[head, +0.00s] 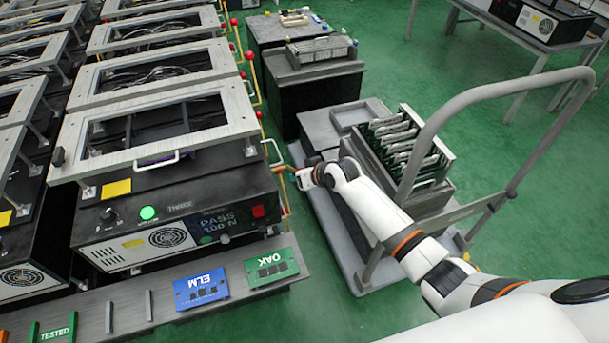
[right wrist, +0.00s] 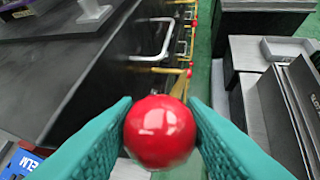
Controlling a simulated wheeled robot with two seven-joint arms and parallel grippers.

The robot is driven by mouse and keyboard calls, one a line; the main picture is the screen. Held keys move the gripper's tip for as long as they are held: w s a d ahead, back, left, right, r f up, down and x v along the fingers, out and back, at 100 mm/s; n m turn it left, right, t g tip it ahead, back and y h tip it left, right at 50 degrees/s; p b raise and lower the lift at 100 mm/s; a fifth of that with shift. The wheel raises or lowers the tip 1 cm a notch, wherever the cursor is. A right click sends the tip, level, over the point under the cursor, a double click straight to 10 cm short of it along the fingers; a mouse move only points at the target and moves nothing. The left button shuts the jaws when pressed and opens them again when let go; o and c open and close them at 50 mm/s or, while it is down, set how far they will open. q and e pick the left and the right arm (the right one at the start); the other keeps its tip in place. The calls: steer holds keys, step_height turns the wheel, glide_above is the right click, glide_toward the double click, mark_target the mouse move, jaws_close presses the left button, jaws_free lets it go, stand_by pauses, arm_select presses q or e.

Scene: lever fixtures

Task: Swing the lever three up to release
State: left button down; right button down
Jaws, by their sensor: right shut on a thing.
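The near fixture (head: 180,222) is a black box with a lit green button, a red switch and a display reading PASS 100 N. Its small label seems to read THREE. A grey rectangular frame (head: 100,165) with a white handle stands above it. Its lever (head: 284,192) is a yellow rod at the box's right side. My right gripper (head: 303,180) is at the lever's end. In the right wrist view its teal fingers are shut on the red ball knob (right wrist: 160,132), one on each side. The gripper mostly hides the knob in the head view. My left gripper is not in view.
More fixtures with red-knobbed yellow levers (head: 251,75) run back in a row. A grey cart (head: 335,235) with a rack of boards (head: 405,140) and a tall handle stands close right. Blue ELM (head: 201,289) and green OAK (head: 271,268) boards lie on the front ledge.

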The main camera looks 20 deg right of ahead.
steer(key=shift+w+r+g+p, duration=0.55)
steer(key=shift+w+r, duration=0.25)
steer(key=shift+r, duration=0.2)
steer(key=shift+w+r+g+p, duration=0.35)
steer(key=shift+w+r+g, duration=0.05)
steer(key=shift+w+g, duration=0.2)
steer(key=shift+r, duration=0.1)
steer(key=c, duration=0.9)
jaws_free()
steer(key=shift+w+a, duration=0.1)
steer(key=v, duration=1.2)
steer(key=shift+a+p, duration=0.1)
steer(key=shift+p, duration=0.2)
